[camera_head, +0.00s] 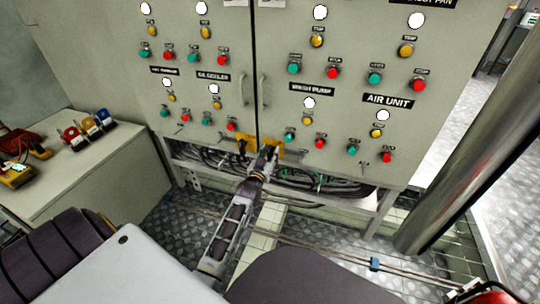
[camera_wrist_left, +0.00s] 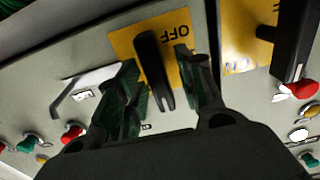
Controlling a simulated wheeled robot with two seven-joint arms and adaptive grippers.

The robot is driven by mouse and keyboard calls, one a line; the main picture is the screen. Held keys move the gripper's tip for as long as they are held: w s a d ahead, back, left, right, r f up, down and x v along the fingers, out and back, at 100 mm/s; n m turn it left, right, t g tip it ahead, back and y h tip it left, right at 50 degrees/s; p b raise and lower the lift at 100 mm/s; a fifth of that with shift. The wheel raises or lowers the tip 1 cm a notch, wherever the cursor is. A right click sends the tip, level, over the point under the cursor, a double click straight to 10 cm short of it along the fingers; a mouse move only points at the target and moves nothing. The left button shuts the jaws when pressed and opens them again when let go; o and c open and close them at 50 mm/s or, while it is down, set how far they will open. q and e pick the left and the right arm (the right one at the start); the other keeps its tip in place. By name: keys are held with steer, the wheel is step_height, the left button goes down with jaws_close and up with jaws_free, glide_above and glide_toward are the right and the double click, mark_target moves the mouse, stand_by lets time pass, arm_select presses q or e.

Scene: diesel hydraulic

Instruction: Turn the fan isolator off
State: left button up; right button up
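Two yellow isolator plates sit low on the grey cabinet in the head view, a left one (camera_head: 241,147) and a right one (camera_head: 277,149). No label naming the fan isolator is legible. My left gripper (camera_head: 269,152) is at the right plate. In the left wrist view, that plate (camera_wrist_left: 125,42) appears upside down, with "OFF" readable beside its black handle (camera_wrist_left: 150,62). The fingers of my left gripper (camera_wrist_left: 160,92) are open, one on each side of the handle; contact cannot be told. The other plate (camera_wrist_left: 240,45) and its black handle (camera_wrist_left: 294,40) show at right. My right gripper is not in view.
The cabinet (camera_head: 220,100) carries several green, red and yellow buttons around the isolators. Cables (camera_head: 330,188) run in the open bay below. A grey box (camera_head: 90,180) with padlock-like items stands left. A thick metal post (camera_head: 450,150) stands right.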

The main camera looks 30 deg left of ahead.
arm_select(q)
steer(key=shift+w, duration=0.2)
jaws_close()
stand_by(0.3)
